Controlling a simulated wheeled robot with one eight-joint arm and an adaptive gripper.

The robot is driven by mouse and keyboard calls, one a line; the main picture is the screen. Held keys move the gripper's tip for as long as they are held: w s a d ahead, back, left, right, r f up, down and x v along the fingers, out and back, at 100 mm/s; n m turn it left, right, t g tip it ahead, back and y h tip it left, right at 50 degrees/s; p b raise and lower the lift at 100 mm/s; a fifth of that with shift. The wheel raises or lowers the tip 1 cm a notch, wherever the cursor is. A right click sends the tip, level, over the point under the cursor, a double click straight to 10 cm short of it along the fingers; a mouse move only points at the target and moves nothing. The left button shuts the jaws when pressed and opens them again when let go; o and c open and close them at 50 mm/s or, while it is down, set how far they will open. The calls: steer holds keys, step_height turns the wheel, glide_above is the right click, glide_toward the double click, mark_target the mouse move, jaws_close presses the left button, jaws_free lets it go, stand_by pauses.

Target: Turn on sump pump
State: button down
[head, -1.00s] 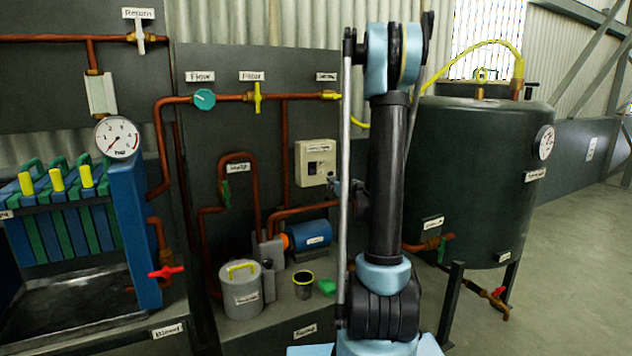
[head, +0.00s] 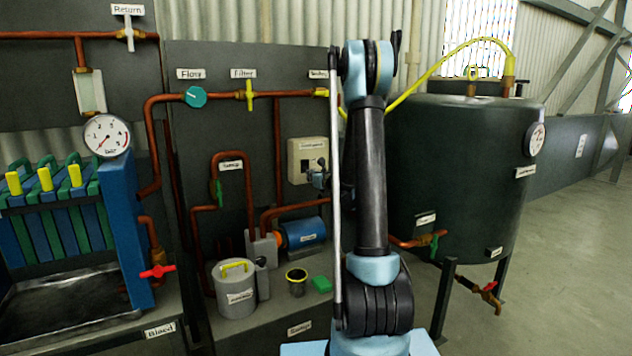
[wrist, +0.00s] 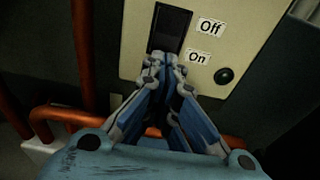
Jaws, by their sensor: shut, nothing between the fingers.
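The cream switch box (head: 300,163) is mounted on the dark panel above the blue pump motor (head: 302,233). In the wrist view the box (wrist: 120,50) carries a black rocker switch (wrist: 171,27), with an "Off" label (wrist: 209,26) at its upper right and an "On" label (wrist: 198,57) lower down. My gripper (wrist: 167,62) is shut and empty, its tips at the lower end of the switch; I cannot tell whether they touch it. The tips cover part of the switch's lower edge. In the head view my gripper (head: 319,176) is small and dark at the box's lower right.
A round black knob (wrist: 224,76) sits right of the fingertips. Copper pipes (wrist: 45,120) run below and left of the box. In the head view a large dark tank (head: 455,180) stands right of my arm, and a grey canister (head: 236,298) stands below.

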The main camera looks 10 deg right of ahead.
steer(key=shift+x, duration=1.05)
steer(key=shift+w, duration=0.1)
steer(key=shift+w+a+f, duration=0.1)
steer(key=shift+w, duration=0.15)
steer(key=shift+s, duration=0.1)
steer(key=s+d+f, duration=0.1)
steer(key=s+d, duration=0.1)
steer(key=s, duration=0.4)
steer(key=s+d+f, duration=0.1)
steer(key=s+d, duration=0.2)
steer(key=s, duration=0.3)
steer(key=shift+s, duration=0.35)
